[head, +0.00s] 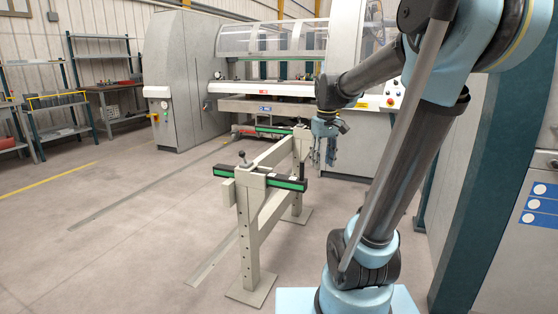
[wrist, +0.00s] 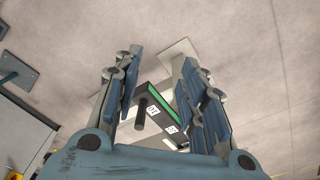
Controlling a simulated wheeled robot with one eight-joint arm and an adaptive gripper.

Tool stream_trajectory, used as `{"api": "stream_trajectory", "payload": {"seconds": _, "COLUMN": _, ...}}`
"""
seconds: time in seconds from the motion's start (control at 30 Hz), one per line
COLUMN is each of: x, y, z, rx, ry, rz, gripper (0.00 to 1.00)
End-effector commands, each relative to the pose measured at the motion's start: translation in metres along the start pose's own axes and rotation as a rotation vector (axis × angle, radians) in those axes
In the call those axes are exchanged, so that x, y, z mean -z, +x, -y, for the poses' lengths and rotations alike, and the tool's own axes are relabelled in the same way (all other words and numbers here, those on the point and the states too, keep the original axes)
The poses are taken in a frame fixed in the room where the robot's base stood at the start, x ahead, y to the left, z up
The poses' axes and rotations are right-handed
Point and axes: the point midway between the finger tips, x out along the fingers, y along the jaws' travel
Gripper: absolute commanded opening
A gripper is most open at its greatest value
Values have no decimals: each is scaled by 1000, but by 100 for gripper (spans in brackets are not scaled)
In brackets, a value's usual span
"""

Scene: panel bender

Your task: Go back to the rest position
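My gripper (wrist: 158,95) is open in the wrist view, with its two fingers well apart and nothing between the pads. Beyond the fingers, part of a support stand with a green-and-black bar (wrist: 152,88) and a dark knob shows. In the head view my gripper (head: 325,158) hangs pointing down at the end of my arm, just right of the far end of the beige support stand (head: 250,240). The stand has two black bars with green strips and dark knobs on top. I cannot tell how far the gripper is from it.
The panel bender (head: 270,105) stands behind the support stand. A grey cabinet (head: 180,90) is at its left. Metal shelving (head: 45,100) stands at the far left. A dark teal post (head: 490,170) and a panel with blue labels are at right. The floor (head: 120,220) at left is clear.

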Motion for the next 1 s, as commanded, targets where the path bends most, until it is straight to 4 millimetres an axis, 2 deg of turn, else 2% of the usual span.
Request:
{"api": "stream_trajectory", "payload": {"seconds": 0.03, "x": -15, "y": 4, "z": 2, "rx": -2, "ry": 19, "rz": -6, "gripper": 38}}
{"api": "stream_trajectory", "payload": {"seconds": 0.2, "x": -60, "y": 21, "z": 8, "rx": -9, "ry": 81, "rz": -26, "gripper": 38}}
{"api": "stream_trajectory", "payload": {"seconds": 0.6, "x": -154, "y": 79, "z": 26, "rx": -23, "ry": 228, "rz": -76, "gripper": 38}}
{"api": "stream_trajectory", "payload": {"seconds": 0.8, "x": -190, "y": 113, "z": 34, "rx": -28, "ry": 294, "rz": -99, "gripper": 38}}
{"api": "stream_trajectory", "payload": {"seconds": 1.0, "x": -208, "y": 133, "z": 38, "rx": -30, "ry": 329, "rz": -110, "gripper": 38}}
